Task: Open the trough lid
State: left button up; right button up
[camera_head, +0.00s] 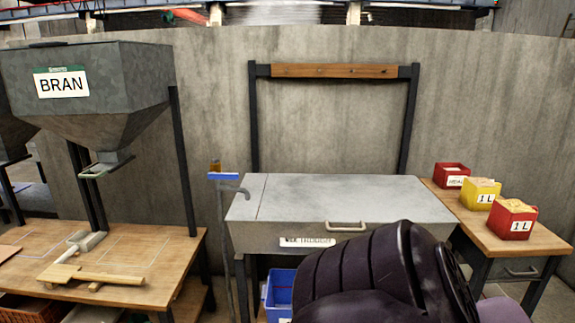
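The trough (265,241) is a grey metal box on dark legs in the middle of the view. Its flat lid (345,196) lies shut across the top. A pale bar handle (346,227) is on the front, right of a partly blurred white label (306,242). A dark purple ribbed arm link of mine fills the lower right and covers part of the trough's front. Neither of my grippers shows, so their places relative to the lid cannot be told.
A tap (231,188) stands just left of the trough. A BRAN hopper (90,85) hangs over a wooden bench (135,262) at left. Red and yellow measuring boxes (482,192) stand on a side table (490,235) at right. A wood-barred frame (335,71) rises behind the lid.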

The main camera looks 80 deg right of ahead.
aim_at(362, 199)
jog(key=k+l+z, duration=0.1)
jog(key=z, duration=1.3)
jog(key=l+z, duration=0.2)
jog(key=z, duration=0.15)
jog(key=l+z, duration=0.2)
jog(key=z, duration=0.15)
jog(key=l+z, duration=0.2)
jog(key=z, duration=0.2)
jog(key=i+l+z, duration=0.1)
jog(key=l+z, duration=0.2)
jog(key=i+l+z, duration=0.3)
jog(key=l, duration=0.2)
jog(key=k, duration=0.1)
